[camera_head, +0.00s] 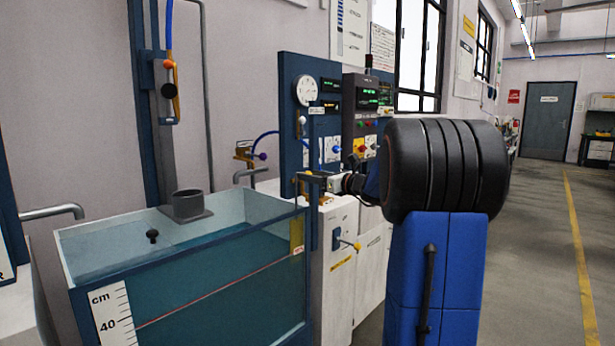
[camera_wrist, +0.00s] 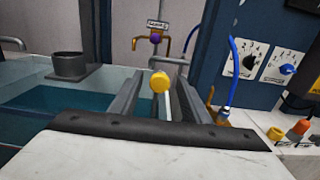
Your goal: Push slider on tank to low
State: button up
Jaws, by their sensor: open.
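The glass-walled water tank (camera_head: 215,240) fills the lower left of the head view, with a cm scale on its front. A yellow round knob (camera_wrist: 159,82) on a pale stem shows in the wrist view, between the fingers of my gripper (camera_wrist: 157,88). I cannot tell whether they touch it. In the head view my gripper (camera_head: 308,178) points left, just above the tank's right end. It is open. A yellow plate (camera_head: 297,236) is at that end, below my gripper. I cannot read any slider marking.
A blue column (camera_head: 152,110) with an orange knob and a black knob rises behind the tank. A grey cup-like fitting (camera_head: 188,205) sits on the tank's back edge. Instrument panels (camera_head: 310,110) stand behind my gripper. A white cabinet (camera_head: 340,250) adjoins the tank. The floor at right is clear.

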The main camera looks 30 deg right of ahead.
jog(key=shift+x, duration=1.1)
grip_shut()
notch_tip(320, 180, down, 11)
jog(key=shift+r, duration=0.2)
grip_release()
jog(key=shift+f, duration=0.1)
jog(key=shift+s, duration=0.1)
